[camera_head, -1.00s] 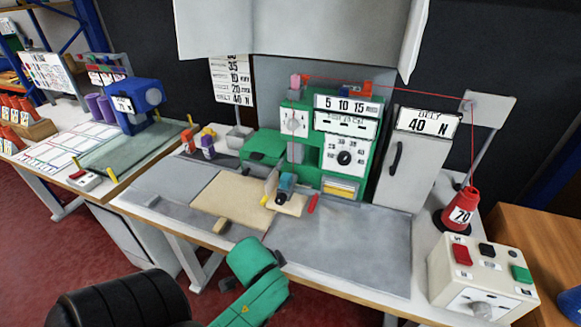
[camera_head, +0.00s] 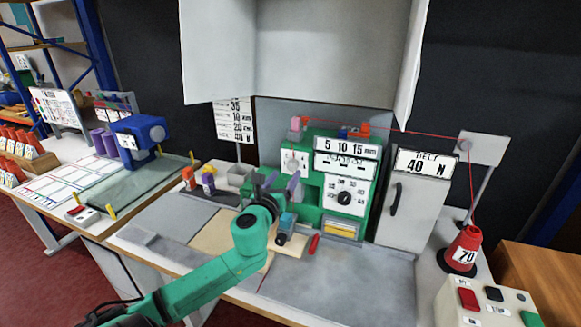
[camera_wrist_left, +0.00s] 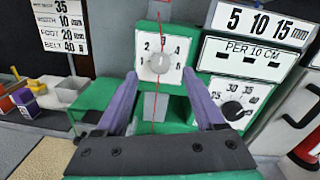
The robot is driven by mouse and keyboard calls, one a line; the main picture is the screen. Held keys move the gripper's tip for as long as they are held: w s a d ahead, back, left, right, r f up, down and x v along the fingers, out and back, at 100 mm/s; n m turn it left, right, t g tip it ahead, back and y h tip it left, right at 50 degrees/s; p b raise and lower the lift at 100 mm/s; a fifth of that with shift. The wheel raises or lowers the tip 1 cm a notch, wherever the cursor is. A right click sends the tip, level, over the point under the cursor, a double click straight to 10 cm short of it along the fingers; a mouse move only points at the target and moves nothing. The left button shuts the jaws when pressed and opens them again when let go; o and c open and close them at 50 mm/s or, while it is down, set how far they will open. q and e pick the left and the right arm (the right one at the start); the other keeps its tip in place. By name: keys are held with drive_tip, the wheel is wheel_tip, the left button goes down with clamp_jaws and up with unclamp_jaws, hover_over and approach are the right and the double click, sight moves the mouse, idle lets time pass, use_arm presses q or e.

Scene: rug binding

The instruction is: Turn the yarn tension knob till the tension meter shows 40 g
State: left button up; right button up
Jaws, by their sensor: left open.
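The green machine (camera_head: 318,150) carries a white numbered dial with a pale round knob (camera_wrist_left: 160,63), likely the yarn tension knob. The dial plate also shows in the head view (camera_head: 291,160). My left gripper (camera_head: 281,182) is open, its two purple fingers pointing at the dial. In the left wrist view the fingertips (camera_wrist_left: 160,78) stand on either side of the knob, just below it in the picture. I cannot tell how far they are from it. The red yarn (camera_wrist_left: 156,105) runs down between the fingers. I cannot make out a tension meter reading in grams.
A grey cabinet (camera_head: 421,200) marked "40 N" stands beside the machine. A red yarn cone (camera_head: 464,247) is at the right. A hood (camera_head: 320,60) hangs above.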

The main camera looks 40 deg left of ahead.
sight(291, 166)
use_arm(q)
drive_tip(key=x, duration=0.5)
drive_tip(key=shift+w, duration=0.3)
clamp_jaws()
